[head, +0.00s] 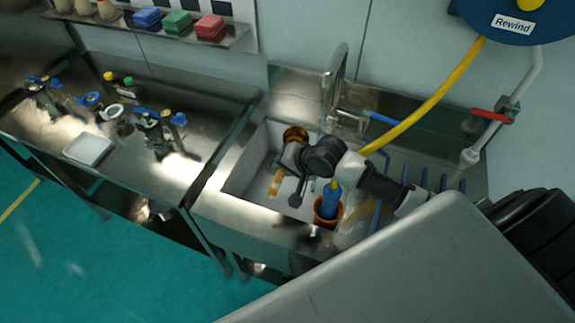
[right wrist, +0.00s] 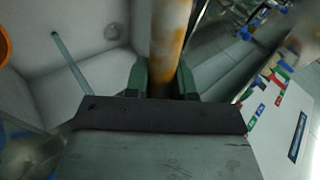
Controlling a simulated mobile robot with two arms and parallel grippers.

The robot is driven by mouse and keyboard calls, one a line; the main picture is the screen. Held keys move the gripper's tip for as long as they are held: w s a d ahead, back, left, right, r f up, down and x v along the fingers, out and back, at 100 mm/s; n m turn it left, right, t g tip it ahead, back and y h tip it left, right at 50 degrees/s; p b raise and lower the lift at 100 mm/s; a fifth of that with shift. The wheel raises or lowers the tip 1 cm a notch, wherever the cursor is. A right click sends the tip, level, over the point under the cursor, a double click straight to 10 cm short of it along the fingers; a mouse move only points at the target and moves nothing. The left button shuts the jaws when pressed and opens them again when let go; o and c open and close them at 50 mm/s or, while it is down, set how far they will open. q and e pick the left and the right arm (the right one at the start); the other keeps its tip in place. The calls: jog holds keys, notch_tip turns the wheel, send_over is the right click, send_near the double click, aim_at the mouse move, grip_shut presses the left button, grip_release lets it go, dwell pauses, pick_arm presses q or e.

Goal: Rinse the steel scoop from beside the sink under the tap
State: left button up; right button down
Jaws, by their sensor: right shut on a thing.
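My right gripper (head: 287,165) is over the white sink basin (head: 240,180), below and left of the tap (head: 338,65). In the right wrist view its green fingers (right wrist: 162,78) are shut on a pale shaft with orange-brown stains, which I take for the steel scoop's handle (right wrist: 170,35). In the head view an orange-brown round part of the scoop (head: 295,134) shows above the gripper and an orange length (head: 275,183) below it. My wrist hides the middle. No water stream is discernible. My left gripper is out of view.
An orange cup (head: 328,218) with a blue-handled thing (head: 330,198) stands at the basin's right front. A yellow hose (head: 430,100) hangs from a blue reel (head: 520,20). The left bench holds valves (head: 160,130) and a white tray (head: 88,149). Blue rack bars (head: 405,175) stand right.

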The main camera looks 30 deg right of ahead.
jog(key=shift+w+d+f, duration=0.15)
jog(key=shift+w+f, duration=0.05)
jog(key=shift+w, duration=0.05)
jog(key=d+b, duration=0.1)
jog(key=w+d+f+b, duration=0.1)
jog(key=b, duration=0.1)
jog(key=shift+w+d, duration=0.1)
jog(key=shift+w, duration=0.1)
pick_arm(q)
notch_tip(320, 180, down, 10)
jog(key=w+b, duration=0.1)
jog(key=b, duration=0.5)
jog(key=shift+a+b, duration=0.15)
jog(key=shift+b, duration=0.25)
pick_arm(e)
jog(key=w+d, duration=0.4)
jog(key=d, duration=0.8)
jog(key=shift+f, duration=0.4)
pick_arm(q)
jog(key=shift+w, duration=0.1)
pick_arm(e)
jog(key=shift+d, duration=0.1)
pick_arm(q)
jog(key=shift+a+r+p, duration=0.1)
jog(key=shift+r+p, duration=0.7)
pick_arm(e)
jog(key=shift+s+d, duration=0.3)
jog(key=shift+s, duration=0.55)
